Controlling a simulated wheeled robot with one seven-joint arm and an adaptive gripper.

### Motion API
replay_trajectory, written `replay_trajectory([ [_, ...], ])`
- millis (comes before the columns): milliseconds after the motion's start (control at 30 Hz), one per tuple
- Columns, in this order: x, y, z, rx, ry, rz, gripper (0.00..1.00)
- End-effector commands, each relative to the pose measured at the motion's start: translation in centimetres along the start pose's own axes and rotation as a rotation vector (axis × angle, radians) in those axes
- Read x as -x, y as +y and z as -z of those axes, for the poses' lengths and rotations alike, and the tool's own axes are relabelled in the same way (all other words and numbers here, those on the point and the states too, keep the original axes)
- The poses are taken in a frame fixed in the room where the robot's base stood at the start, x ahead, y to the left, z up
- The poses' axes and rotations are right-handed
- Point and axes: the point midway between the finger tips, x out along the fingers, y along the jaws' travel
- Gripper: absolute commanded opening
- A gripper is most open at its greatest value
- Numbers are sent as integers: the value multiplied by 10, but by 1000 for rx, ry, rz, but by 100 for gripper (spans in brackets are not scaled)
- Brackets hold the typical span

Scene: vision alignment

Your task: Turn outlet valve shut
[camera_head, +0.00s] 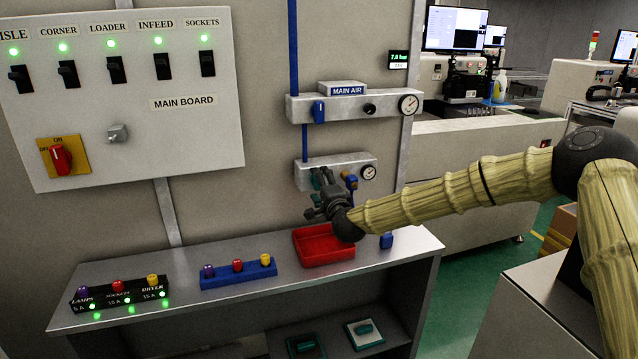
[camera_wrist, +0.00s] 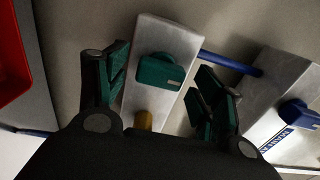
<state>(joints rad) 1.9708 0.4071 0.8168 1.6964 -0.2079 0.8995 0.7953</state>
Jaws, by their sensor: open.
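A green valve handle (camera_wrist: 167,72) sits on the lower grey wall block (camera_wrist: 143,98) in the wrist view. No label naming it the outlet valve is readable. My gripper (camera_wrist: 162,82) is open, with one finger on each side of the handle. A gap shows between the handle and both fingers. In the head view my gripper (camera_head: 320,190) is in front of the left part of the lower block (camera_head: 340,160) and partly hides the handle. A yellow-brown fitting (camera_wrist: 143,120) sits on the same block, partly cut off by my gripper body.
Above is the MAIN AIR block (camera_head: 357,105) with a blue handle (camera_head: 319,111) and a gauge (camera_head: 408,104). A blue pipe (camera_head: 304,143) joins the blocks. Below, a red tray (camera_head: 322,245) and a blue knob rack (camera_head: 238,272) stand on the shelf (camera_head: 200,298).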

Motion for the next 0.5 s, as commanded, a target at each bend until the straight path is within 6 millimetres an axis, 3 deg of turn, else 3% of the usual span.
replay_trajectory([
  [400, -8, 0, 0, 1, 0, 0, 68],
  [433, -8, 0, 0, 1, 0, 0, 66],
  [500, -8, 0, 0, 1, 0, 0, 53],
])
